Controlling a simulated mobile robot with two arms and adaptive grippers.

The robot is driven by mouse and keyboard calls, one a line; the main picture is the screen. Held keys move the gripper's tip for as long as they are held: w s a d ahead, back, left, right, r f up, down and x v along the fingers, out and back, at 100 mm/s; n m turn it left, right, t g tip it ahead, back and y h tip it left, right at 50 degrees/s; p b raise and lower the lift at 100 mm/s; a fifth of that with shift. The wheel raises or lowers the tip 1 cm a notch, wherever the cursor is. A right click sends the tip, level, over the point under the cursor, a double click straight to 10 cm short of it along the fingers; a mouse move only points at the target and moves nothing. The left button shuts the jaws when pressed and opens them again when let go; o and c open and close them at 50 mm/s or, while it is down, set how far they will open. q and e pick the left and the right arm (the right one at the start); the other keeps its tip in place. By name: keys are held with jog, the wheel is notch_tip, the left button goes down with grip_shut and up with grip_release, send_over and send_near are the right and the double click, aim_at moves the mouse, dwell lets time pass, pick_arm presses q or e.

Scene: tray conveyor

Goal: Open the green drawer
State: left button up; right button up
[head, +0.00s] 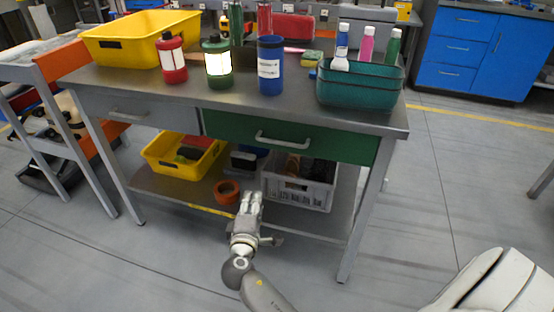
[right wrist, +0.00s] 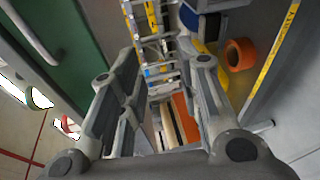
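The green drawer (head: 228,127) sits under the right half of the metal table top, its front flush with the table and closed. Its pale bar handle (head: 283,141) is free, with nothing gripping it. My right gripper (head: 251,202) is in front of the table, below and slightly left of the handle, apart from it. In the right wrist view the fingers (right wrist: 167,66) are spread with nothing held between them. The green drawer front (right wrist: 78,45) and its handle (right wrist: 30,32) show at the left there, outside the fingers. My left gripper is not in view.
A grey drawer (head: 140,108) is left of the green one. The lower shelf holds a yellow bin (head: 165,168), orange tape roll (head: 227,191) and grey crate (head: 297,194). Table legs (head: 366,215) stand at the sides. Bottles and a teal bin (head: 360,92) stand on top. Floor in front is clear.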

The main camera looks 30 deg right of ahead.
aim_at(277, 142)
jog(key=s+d+r+m+h+b, duration=0.25)
jog(key=r+h, duration=0.35)
jog(key=r, duration=0.6)
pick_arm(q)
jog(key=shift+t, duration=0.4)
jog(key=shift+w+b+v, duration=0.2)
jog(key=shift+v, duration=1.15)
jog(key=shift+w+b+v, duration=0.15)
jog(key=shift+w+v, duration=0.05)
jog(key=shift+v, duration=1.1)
pick_arm(e)
jog(key=shift+x, duration=5.8)
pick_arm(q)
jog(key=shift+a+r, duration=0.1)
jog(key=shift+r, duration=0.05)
pick_arm(e)
jog(key=shift+r, duration=0.1)
grip_shut()
